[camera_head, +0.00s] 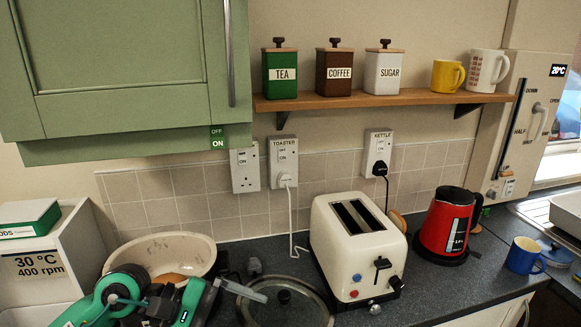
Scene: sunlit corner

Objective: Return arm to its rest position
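My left arm, green and black, comes in at the bottom left, in front of the cream bowl. Its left gripper (242,290) points right, with a grey finger over the left edge of a round glass lid on the counter. A small dark grey piece shows just above that finger; I cannot tell whether it is the other finger. The gap between the fingers is not clear, and I see nothing held. My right arm and gripper are not in view.
The cream bowl (168,250) and glass lid (310,303) are close to my arm. A cream toaster (335,251), red kettle (446,228) and blue mug (522,257) stand right on the dark counter. A green cabinet (120,70) and wooden shelf (385,98) hang above.

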